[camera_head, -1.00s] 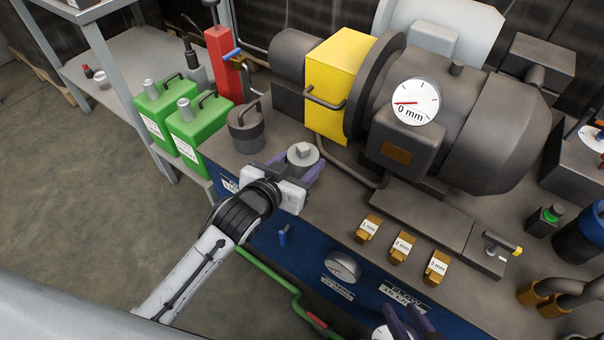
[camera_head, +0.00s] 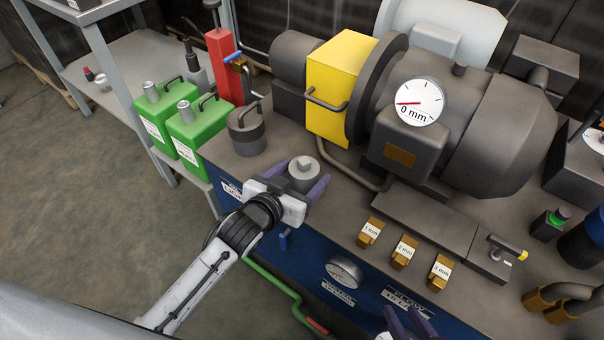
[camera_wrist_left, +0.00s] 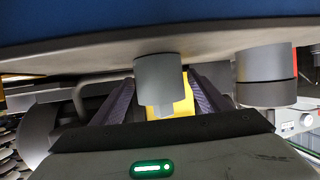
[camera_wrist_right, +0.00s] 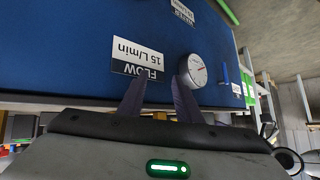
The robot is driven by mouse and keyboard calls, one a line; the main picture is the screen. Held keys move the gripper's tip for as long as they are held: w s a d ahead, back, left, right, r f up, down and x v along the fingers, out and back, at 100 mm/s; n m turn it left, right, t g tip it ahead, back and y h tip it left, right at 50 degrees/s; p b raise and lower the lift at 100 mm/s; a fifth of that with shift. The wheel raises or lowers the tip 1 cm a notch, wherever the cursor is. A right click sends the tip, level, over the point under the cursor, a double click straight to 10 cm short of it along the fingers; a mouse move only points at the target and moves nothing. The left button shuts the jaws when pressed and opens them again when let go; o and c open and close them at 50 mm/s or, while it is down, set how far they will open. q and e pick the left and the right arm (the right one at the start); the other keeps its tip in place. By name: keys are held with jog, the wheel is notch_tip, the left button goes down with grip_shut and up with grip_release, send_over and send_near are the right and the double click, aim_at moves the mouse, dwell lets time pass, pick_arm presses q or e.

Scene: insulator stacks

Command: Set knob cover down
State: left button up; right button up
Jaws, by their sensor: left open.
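The knob cover (camera_head: 303,170), a grey cylinder with a squarish stub on top, stands upright on the bench near its front left edge. My left gripper (camera_head: 309,180) is open, with one purple finger on each side of the cover. In the left wrist view, which is upside down, the cover (camera_wrist_left: 159,78) meets the bench surface and sits between the spread fingers (camera_wrist_left: 160,98). Whether a finger touches it I cannot tell. My right gripper (camera_head: 412,324) is open and empty by the blue bench front; it also shows in the right wrist view (camera_wrist_right: 158,95).
A dark lidded pot (camera_head: 247,132) stands behind and left of the cover. A bent pipe (camera_head: 352,172) and the yellow box (camera_head: 336,85) are behind it. Three brass tags (camera_head: 404,251) stand to the right. Green cans (camera_head: 196,135) are on the left shelf.

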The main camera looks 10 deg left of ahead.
pick_arm(q)
jog(key=shift+r, duration=0.2)
jog(key=p+v, duration=0.3)
jog(key=v, duration=0.8)
jog(key=s+f+g, duration=0.4)
jog(key=s+f, duration=0.6)
jog(key=s, duration=0.4)
jog(key=shift+s+a+f+n+y, duration=0.25)
jog(key=shift+a+f+n+y, duration=0.05)
jog(key=shift+a, duration=0.05)
